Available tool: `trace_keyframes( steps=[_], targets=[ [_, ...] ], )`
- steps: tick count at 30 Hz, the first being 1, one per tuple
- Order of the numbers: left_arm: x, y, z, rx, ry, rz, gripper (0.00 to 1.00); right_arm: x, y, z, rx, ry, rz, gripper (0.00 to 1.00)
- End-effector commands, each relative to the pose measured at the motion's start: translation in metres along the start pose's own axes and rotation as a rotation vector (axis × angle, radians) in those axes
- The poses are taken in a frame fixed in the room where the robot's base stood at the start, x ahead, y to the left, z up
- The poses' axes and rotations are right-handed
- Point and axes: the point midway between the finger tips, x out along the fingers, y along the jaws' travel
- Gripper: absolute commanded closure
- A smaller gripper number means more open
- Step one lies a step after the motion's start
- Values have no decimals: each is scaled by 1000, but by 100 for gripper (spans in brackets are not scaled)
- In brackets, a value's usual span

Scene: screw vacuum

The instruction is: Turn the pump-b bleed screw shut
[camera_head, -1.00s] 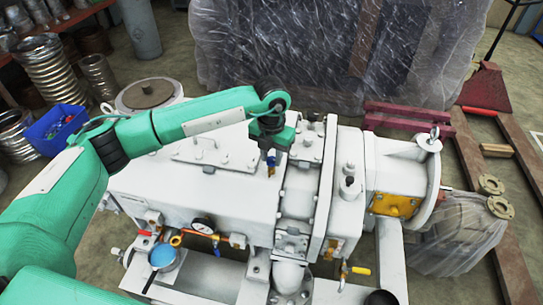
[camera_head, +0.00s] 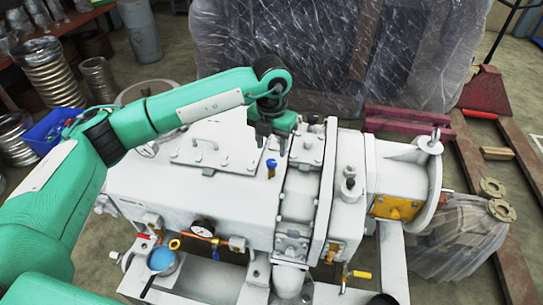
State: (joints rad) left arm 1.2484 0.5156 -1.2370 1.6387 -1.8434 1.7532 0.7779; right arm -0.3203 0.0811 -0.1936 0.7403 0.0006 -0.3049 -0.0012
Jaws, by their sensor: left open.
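The white pump (camera_head: 235,195) fills the middle of the view. A small screw with a blue head and a brass-coloured lower part (camera_head: 271,168) stands upright on its top, left of the flanged joint. I take this for the bleed screw; I cannot read a pump-b label. My left gripper (camera_head: 270,150) is open and empty. Its fingers point down just above and behind the screw in the picture, apart from it. How far the screw is turned in cannot be told. My right gripper is not in view.
A pressure gauge (camera_head: 203,229), a blue-faced round part (camera_head: 161,259) and a yellow-handled valve (camera_head: 361,274) sit along the pump's near side. Plastic-wrapped goods (camera_head: 320,50) stand behind.

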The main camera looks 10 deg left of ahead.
Motion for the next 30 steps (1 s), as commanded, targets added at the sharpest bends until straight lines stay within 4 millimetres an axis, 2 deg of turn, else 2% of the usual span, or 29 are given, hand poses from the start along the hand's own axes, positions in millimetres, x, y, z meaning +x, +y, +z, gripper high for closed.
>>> trace_keyframes(
  steps=[6,12,18,30],
  targets=[
    [-50,0,1,0,-5,-1,50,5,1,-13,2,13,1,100],
    [-79,0,0,0,-2,0,50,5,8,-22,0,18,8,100],
    [-88,0,0,1,0,-1,50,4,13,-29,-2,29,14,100],
    [-88,0,0,0,0,-1,50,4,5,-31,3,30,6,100]
  ],
)
